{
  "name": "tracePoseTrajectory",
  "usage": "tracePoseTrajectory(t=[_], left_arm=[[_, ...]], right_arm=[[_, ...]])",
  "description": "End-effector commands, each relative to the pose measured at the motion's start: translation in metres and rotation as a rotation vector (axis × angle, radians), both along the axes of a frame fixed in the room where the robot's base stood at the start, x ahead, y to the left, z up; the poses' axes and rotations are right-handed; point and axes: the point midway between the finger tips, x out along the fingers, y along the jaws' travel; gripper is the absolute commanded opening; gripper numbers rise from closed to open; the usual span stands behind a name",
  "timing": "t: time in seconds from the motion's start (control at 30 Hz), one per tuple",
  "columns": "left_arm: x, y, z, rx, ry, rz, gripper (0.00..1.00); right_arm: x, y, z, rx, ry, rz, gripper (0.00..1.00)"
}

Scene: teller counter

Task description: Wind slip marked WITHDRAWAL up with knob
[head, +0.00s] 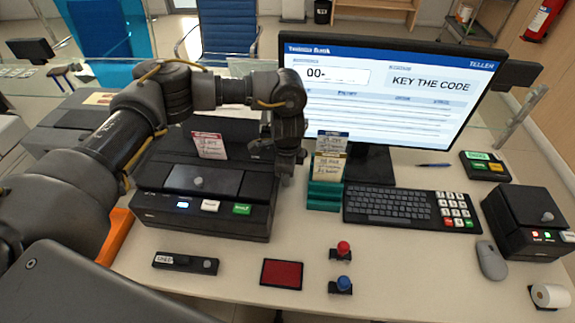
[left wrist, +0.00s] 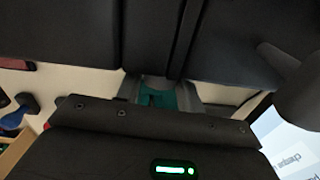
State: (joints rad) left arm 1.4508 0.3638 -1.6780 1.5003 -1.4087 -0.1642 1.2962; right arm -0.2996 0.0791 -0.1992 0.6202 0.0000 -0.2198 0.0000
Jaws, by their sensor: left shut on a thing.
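A slip with a red header (head: 209,145) stands upright out of the black slip machine (head: 205,205); its lettering is too small to read. My left gripper (head: 289,163) points down at the right side of that machine, between it and the green slip holder (head: 325,195). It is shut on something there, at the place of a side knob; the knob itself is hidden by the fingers. In the left wrist view the dark gripper (left wrist: 160,88) shows in front of the holder's teal side. My right gripper is not in view.
The green holder carries a blue-header slip (head: 331,143) and a yellowish one. The monitor (head: 385,95) and keyboard (head: 405,206) stand to the right. A red pad (head: 281,273), two stamps (head: 342,250) and a small black bar (head: 185,262) lie in front.

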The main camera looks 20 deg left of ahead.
Motion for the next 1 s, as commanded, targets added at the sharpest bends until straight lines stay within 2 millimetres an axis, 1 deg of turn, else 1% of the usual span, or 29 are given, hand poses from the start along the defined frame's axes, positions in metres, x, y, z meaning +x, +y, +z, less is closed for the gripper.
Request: tracePoseTrajectory(t=[0.03, 0.2, 0.37, 0.63, 0.67, 0.8, 1.0], left_arm=[[-0.0036, 0.0000, 0.0024, 0.008, -0.034, -0.004, 0.15], [-0.0041, 0.0000, 0.0006, 0.031, -0.147, -0.001, 0.15], [-0.0041, -0.0002, -0.0009, 0.038, -0.187, 0.001, 0.15], [-0.0037, -0.0003, -0.0015, 0.038, -0.188, 0.001, 0.15], [-0.0037, -0.0003, -0.0015, 0.038, -0.188, 0.001, 0.40], [-0.0035, -0.0004, -0.0013, 0.038, -0.188, 0.001, 0.58], [-0.0032, -0.0005, -0.0009, 0.037, -0.190, 0.001, 0.59]], right_arm=[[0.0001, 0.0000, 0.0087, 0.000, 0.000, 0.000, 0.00], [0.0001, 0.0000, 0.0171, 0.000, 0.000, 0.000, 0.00], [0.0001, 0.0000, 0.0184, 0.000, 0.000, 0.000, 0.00], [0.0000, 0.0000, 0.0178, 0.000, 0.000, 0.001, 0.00], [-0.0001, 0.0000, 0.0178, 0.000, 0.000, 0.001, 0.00], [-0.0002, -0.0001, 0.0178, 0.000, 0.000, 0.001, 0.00], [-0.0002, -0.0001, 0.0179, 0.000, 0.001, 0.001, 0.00]])
